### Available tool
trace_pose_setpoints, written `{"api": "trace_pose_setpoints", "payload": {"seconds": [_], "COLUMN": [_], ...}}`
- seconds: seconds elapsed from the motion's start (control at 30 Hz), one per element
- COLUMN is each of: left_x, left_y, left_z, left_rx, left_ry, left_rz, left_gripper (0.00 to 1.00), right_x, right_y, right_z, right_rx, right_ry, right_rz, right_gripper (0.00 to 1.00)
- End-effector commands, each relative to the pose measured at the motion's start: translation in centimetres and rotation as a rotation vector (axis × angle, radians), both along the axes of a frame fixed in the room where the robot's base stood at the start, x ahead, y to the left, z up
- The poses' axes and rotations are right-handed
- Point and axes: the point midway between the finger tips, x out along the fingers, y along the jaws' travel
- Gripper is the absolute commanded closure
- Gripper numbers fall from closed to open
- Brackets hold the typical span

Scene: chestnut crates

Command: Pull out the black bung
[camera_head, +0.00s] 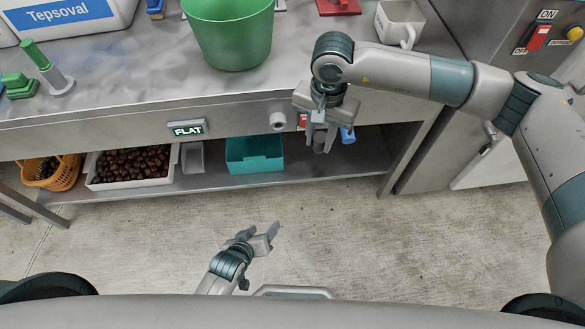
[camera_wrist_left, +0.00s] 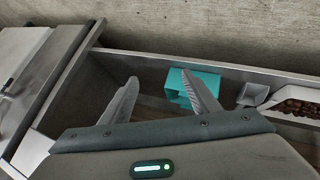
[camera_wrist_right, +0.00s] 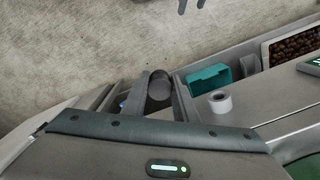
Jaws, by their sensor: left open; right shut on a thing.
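My right gripper (camera_head: 318,142) is in front of the bench's front panel, fingers pointing down. It is shut on a dark, short cylinder, the black bung (camera_wrist_right: 159,87), whose round end shows between the fingers in the right wrist view. In the head view the bung (camera_head: 320,147) is mostly hidden by the fingers. Whether it sits in a socket cannot be told. A pale round spout (camera_head: 278,121) sticks out of the panel to its left and also shows in the right wrist view (camera_wrist_right: 220,101). My left gripper (camera_head: 263,240) is open and empty, low over the floor.
A red piece (camera_head: 302,120) and a blue piece (camera_head: 348,135) are beside the right gripper. Below, the shelf holds a teal bin (camera_head: 255,154), a chestnut crate (camera_head: 178,168) and an orange basket (camera_head: 66,178). A green bucket (camera_head: 232,40) stands above. The floor is clear.

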Motion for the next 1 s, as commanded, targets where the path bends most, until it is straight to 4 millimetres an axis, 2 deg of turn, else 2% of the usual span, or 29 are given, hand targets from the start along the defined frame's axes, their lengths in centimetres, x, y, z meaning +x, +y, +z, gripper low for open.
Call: {"api": "trace_pose_setpoints", "payload": {"seconds": [0.03, 0.3, 0.5, 0.6, 0.7, 0.8, 1.0], "left_x": [1.0, 3.8, 3.9, 3.5, 3.0, 2.7, 2.4], "left_y": [-1.0, -5.3, -7.7, -8.3, -8.7, -8.9, -9.1], "left_z": [2.4, 14.7, 23.9, 27.7, 30.5, 32.3, 33.5], "left_rx": [-0.050, -0.354, -0.595, -0.698, -0.780, -0.833, -0.869], "left_ry": [-0.023, -0.083, -0.097, -0.095, -0.091, -0.085, -0.079], "left_rz": [0.026, 0.171, 0.257, 0.288, 0.310, 0.324, 0.335], "left_gripper": [0.44, 0.44, 0.44, 0.44, 0.44, 0.44, 0.44], "right_x": [0.0, 0.0, 0.0, 0.0, 0.0, 0.0, 0.0], "right_y": [0.0, 0.0, 0.0, 0.0, 0.0, 0.0, 0.0], "right_z": [0.0, 0.0, 0.0, 0.0, 0.0, 0.0, 0.0], "right_rx": [0.000, 0.000, 0.000, 0.000, 0.000, 0.000, 0.000], "right_ry": [0.000, 0.000, 0.000, 0.000, 0.000, 0.000, 0.000], "right_rz": [0.000, 0.000, 0.000, 0.000, 0.000, 0.000, 0.000], "right_gripper": [1.00, 1.00, 1.00, 1.00, 1.00, 1.00, 1.00]}}
